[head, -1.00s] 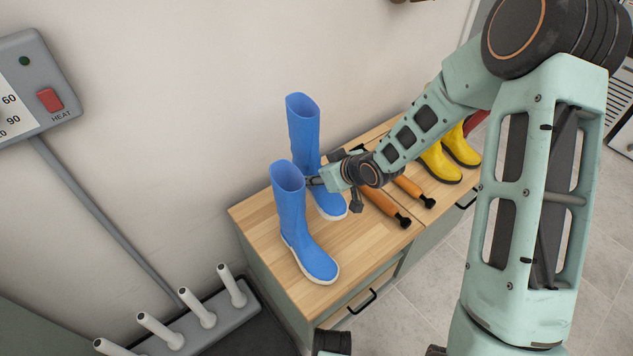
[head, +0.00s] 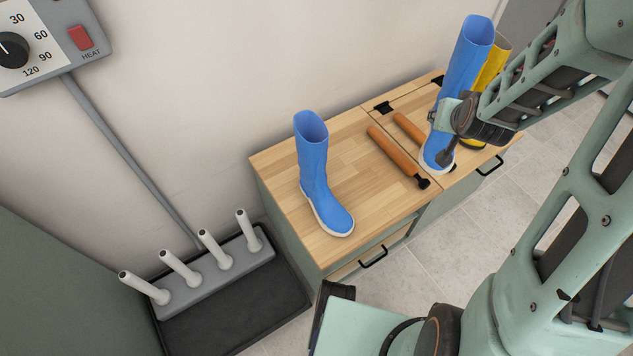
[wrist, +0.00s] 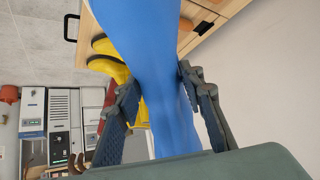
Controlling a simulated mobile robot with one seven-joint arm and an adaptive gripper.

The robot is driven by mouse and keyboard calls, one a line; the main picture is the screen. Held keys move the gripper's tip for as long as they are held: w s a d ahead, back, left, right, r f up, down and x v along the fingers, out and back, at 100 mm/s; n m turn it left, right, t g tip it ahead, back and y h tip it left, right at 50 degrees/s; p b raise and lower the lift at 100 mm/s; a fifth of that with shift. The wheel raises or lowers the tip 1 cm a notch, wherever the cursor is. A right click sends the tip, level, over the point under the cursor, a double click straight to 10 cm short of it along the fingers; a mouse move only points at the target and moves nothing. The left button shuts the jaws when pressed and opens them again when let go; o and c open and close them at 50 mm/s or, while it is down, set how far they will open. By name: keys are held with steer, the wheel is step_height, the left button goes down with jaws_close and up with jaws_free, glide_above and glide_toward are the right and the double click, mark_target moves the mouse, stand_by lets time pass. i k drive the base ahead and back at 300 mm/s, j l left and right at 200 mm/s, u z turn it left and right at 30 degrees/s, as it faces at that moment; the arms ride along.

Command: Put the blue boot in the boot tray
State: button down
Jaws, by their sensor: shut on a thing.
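Two blue boots with pale soles show in the head view. One blue boot (head: 314,175) stands upright on the left part of the wooden cabinet top. My gripper (head: 440,115) is shut on the other blue boot (head: 468,60), at the right end of the cabinet. This boot is slightly tilted, and I cannot tell whether its sole clears the wood. In the wrist view the held boot (wrist: 160,70) runs between my two fingers (wrist: 155,95). The black boot tray (head: 235,315) lies on the floor at the lower left, with a grey rack of white pegs (head: 215,265) at its back.
Yellow boots (head: 496,62) stand behind the held boot, partly hidden; they also show in the wrist view (wrist: 108,65). Orange-handled tools (head: 390,150) lie on the wooden cabinet top (head: 265,160). A grey heat control box (head: 50,45) is on the wall.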

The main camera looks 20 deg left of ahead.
mark_target(269, 303)
steer(key=k+j+z, duration=0.25)
steer(key=k+j, duration=1.5)
steer(key=i+l, duration=0.2)
steer(key=i, duration=0.15)
